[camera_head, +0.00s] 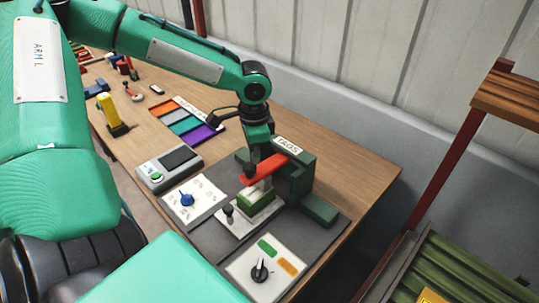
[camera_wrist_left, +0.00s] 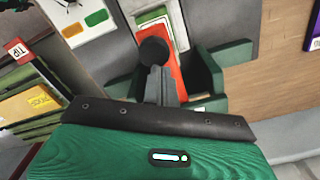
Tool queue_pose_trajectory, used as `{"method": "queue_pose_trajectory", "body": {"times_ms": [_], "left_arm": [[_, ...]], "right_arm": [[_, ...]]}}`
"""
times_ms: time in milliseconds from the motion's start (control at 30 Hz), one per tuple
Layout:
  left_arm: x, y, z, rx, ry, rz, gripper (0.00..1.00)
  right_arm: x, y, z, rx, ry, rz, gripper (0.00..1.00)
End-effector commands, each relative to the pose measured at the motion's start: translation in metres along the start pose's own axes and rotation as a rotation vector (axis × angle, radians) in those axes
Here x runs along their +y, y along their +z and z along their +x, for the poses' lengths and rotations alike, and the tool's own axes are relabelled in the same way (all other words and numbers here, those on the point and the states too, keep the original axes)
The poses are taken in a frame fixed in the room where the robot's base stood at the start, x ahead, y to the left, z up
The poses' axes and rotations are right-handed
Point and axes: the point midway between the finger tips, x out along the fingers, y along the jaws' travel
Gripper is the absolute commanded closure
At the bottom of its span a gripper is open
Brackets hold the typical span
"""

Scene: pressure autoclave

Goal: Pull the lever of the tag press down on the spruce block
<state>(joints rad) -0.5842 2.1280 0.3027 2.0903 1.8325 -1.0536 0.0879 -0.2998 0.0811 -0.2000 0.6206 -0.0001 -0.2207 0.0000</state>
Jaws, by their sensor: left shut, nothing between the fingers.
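The tag press (camera_head: 300,170) is a dark green stand labelled TAGS, with a red lever (camera_head: 265,168) reaching forward from its top. The lever slopes slightly down toward its free end, above the spruce block (camera_head: 258,198). That green block sits on a pale plate (camera_head: 238,226) under the press head. My left gripper (camera_head: 250,168) is shut and empty, pointing down at the lever near its free end. In the left wrist view the shut fingers (camera_wrist_left: 160,82) overlap the red lever (camera_wrist_left: 174,78); whether they touch it I cannot tell. My right gripper is not in view.
A black-knobbed dial panel (camera_head: 262,270) lies in front of the press, and a blue-knobbed one (camera_head: 188,200) to its left. A grey device (camera_head: 170,168), a colour-striped tray (camera_head: 190,120) and a yellow object (camera_head: 110,112) stand farther left. Bare tabletop (camera_head: 365,172) lies right of the press.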

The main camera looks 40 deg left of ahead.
Motion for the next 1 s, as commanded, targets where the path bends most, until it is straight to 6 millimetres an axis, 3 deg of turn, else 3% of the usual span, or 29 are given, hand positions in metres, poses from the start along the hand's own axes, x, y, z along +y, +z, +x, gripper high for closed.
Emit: {"method": "queue_pose_trajectory", "body": {"times_ms": [100, 1000], "left_arm": [[0.0, 0.001, -0.014, -0.002, 0.001, 0.0, 1.0], [0.0, 0.0, -0.084, -0.002, 0.001, 0.0, 1.0]], "right_arm": [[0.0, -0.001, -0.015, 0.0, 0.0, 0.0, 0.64], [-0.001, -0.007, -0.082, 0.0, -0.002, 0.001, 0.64]]}}
